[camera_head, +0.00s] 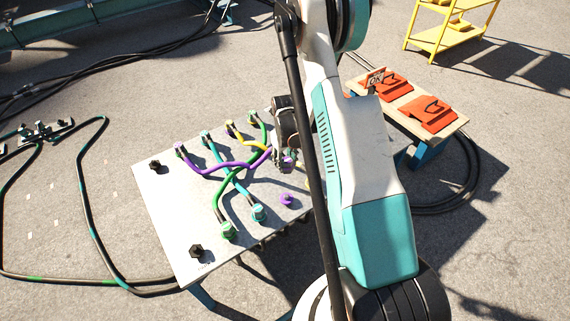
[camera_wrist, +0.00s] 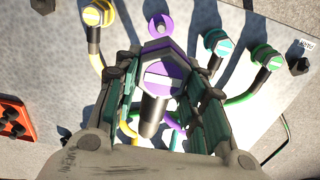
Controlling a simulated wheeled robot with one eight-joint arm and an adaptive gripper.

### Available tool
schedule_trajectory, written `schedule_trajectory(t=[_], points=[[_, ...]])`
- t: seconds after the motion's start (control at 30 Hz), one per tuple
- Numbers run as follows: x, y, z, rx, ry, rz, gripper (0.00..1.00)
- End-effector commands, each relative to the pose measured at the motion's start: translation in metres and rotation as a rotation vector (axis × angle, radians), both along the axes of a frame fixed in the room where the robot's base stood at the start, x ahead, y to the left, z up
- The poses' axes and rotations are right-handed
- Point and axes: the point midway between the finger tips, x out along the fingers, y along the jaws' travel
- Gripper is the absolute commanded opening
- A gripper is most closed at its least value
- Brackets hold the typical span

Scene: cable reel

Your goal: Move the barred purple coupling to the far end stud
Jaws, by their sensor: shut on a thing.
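The barred purple coupling (camera_wrist: 170,72), a purple hexagonal cap with a white bar, is between the fingers of my gripper (camera_wrist: 165,90) in the wrist view. My gripper is shut on it. In the head view my gripper (camera_head: 285,163) is over the right part of the grey panel (camera_head: 165,205), partly behind my arm. A purple cable (camera_head: 215,165) runs from it to another purple coupling (camera_head: 180,149). An uncovered purple fitting (camera_head: 287,199) stands nearer the camera; a purple fitting also shows ahead of the jaws (camera_wrist: 159,24). Black end studs stand at the left corner (camera_head: 155,165) and near corner (camera_head: 196,251).
Green (camera_head: 228,231) and teal (camera_head: 258,212) couplings stand close by, with crossing cables. A yellow coupling (camera_wrist: 97,13) is near the jaws in the wrist view. A side table (camera_head: 455,124) holds orange pieces (camera_head: 430,113). Loose black cables (camera_head: 82,180) lie on the ground at left.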

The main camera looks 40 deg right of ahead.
Motion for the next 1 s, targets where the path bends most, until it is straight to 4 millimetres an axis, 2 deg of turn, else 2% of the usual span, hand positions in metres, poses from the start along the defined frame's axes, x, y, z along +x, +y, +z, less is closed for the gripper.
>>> schedule_trajectory(t=[1.0], points=[[0.000, 0.000, -0.072, 0.000, 0.000, 0.000, 0.09]])
